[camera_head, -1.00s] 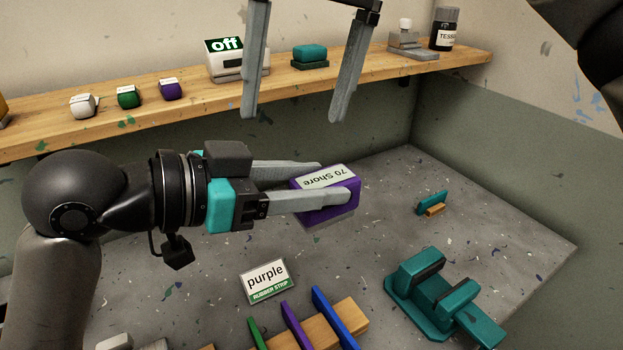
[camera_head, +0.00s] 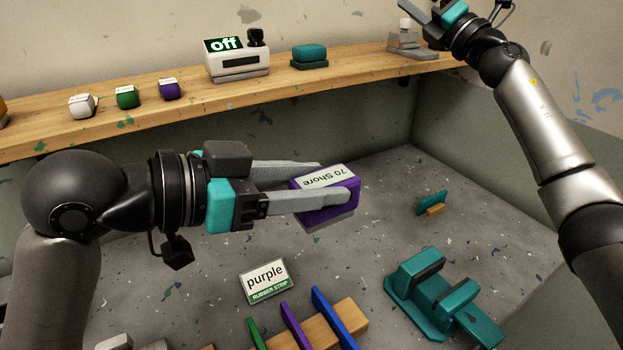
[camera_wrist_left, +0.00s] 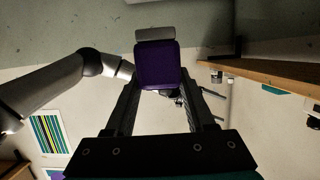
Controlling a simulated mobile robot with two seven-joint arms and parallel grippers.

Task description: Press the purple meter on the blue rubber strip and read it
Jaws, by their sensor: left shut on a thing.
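My left gripper (camera_head: 335,180) is shut on the purple meter (camera_head: 318,211), which has a grey foot and a label reading "70 Shore". It is held above the grey bench. The left wrist view shows the purple meter (camera_wrist_left: 157,66) between the fingers, its grey foot at the far end. A blue strip (camera_head: 334,317) stands upright in a wooden rack (camera_head: 348,311), beside a purple strip (camera_head: 295,326) and a green strip (camera_head: 257,334). A card (camera_head: 266,279) reads "purple RUBBER STRIP". My right gripper (camera_head: 425,12) is at the upper right, partly cut off; its opening is unclear.
A teal clamp-like fixture (camera_head: 420,294) stands right of the rack. A small teal and wooden piece (camera_head: 432,204) lies farther back. The wooden shelf (camera_head: 200,95) carries a white box (camera_head: 238,66) with an "off" sign, a teal block (camera_head: 309,55) and small coloured cubes.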

